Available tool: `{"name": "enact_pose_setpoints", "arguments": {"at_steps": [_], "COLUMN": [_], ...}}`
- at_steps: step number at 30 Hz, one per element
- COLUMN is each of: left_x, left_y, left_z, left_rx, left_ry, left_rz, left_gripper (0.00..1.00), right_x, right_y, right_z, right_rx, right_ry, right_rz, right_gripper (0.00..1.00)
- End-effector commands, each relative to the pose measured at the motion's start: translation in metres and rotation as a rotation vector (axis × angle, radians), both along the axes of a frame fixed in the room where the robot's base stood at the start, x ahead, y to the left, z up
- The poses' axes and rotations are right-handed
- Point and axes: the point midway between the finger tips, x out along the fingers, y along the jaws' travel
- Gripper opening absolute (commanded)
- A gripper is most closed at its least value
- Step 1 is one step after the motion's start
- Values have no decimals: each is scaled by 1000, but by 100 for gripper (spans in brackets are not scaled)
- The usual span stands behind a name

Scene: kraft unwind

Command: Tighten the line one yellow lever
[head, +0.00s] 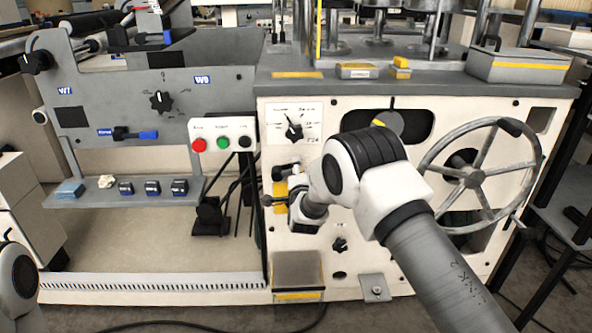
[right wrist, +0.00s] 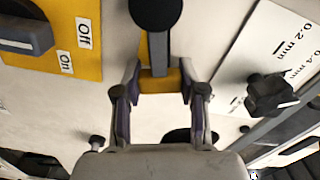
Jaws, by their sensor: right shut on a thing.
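The line one lever shows in the right wrist view as a grey shaft (right wrist: 158,52) with a round black knob at its end. A yellow plate (right wrist: 155,84) lies behind it. My right gripper (right wrist: 160,78) is shut on the lever, with one finger on each side of it. In the head view my right gripper (head: 284,202) is at the white panel, below the dial, and my wrist hides most of the lever. My left gripper is out of view; only part of my left arm shows at the lower left.
In the right wrist view, an Off/On switch (right wrist: 28,38) on yellow is at the left and a black star knob (right wrist: 268,92) at the right. In the head view, a button box (head: 223,134) is left of my gripper and a handwheel (head: 474,178) is at the right.

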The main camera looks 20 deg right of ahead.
Motion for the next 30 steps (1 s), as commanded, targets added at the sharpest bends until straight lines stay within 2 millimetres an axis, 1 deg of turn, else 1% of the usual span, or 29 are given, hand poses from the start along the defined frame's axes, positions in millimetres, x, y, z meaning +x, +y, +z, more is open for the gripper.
{"name": "enact_pose_setpoints", "arguments": {"at_steps": [1,6,13,19,30], "left_x": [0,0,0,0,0], "left_y": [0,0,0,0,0], "left_z": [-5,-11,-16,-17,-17], "left_rx": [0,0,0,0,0], "left_ry": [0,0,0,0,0], "left_rz": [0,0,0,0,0], "left_gripper": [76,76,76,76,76], "right_x": [0,-1,-1,-1,-1], "right_y": [-1,-3,-3,-3,-3], "right_z": [-5,-12,-18,-20,-21], "right_rx": [35,153,256,292,299], "right_ry": [-11,-44,-74,-84,-84], "right_rz": [-2,-2,-1,-1,-1], "right_gripper": [0,0,0,0,0]}}
